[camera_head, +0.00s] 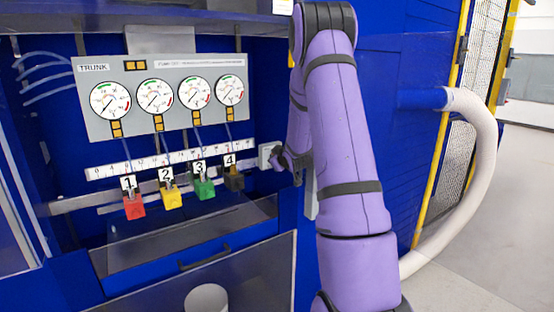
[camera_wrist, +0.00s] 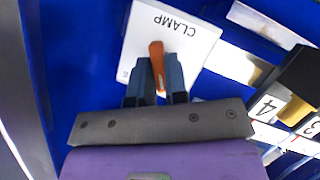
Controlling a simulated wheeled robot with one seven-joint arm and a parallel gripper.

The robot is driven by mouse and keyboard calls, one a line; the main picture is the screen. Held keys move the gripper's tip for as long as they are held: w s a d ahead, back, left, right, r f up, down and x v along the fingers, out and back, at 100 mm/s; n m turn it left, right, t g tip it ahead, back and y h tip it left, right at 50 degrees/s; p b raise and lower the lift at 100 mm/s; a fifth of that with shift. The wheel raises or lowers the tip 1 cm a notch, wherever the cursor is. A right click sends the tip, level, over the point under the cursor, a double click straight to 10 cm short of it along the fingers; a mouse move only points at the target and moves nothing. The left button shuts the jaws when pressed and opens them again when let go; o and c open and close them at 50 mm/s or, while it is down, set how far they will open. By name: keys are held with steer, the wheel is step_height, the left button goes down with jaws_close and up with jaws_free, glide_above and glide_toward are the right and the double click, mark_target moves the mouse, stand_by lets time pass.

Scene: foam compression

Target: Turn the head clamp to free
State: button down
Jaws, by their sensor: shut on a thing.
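The head clamp is an orange-brown lever (camera_wrist: 157,62) on a white plate (camera_wrist: 190,40) marked CLAMP, which appears upside down in the wrist view. My gripper (camera_wrist: 157,84) is shut on the lever, with one dark finger on each side of it. The lever's tip shows beyond the fingers. In the head view, my gripper (camera_head: 285,162) is at the white clamp plate (camera_head: 265,155), right of block 4. My arm and gripper hide the lever there. I cannot tell which setting the lever points to.
A ruled white rail (camera_head: 150,160) runs left of the clamp. Below it hang numbered blocks: red (camera_head: 134,207), yellow (camera_head: 172,199), green (camera_head: 204,189) and dark (camera_head: 234,181). A gauge panel (camera_head: 145,122) is above. A white hose (camera_head: 487,150) curves at the right.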

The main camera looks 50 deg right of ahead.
steer(key=c, duration=1.1)
jaws_free()
steer(key=shift+c, duration=0.2)
steer(key=v, duration=1)
steer(key=shift+s, duration=0.35)
steer(key=shift+a+r, duration=0.15)
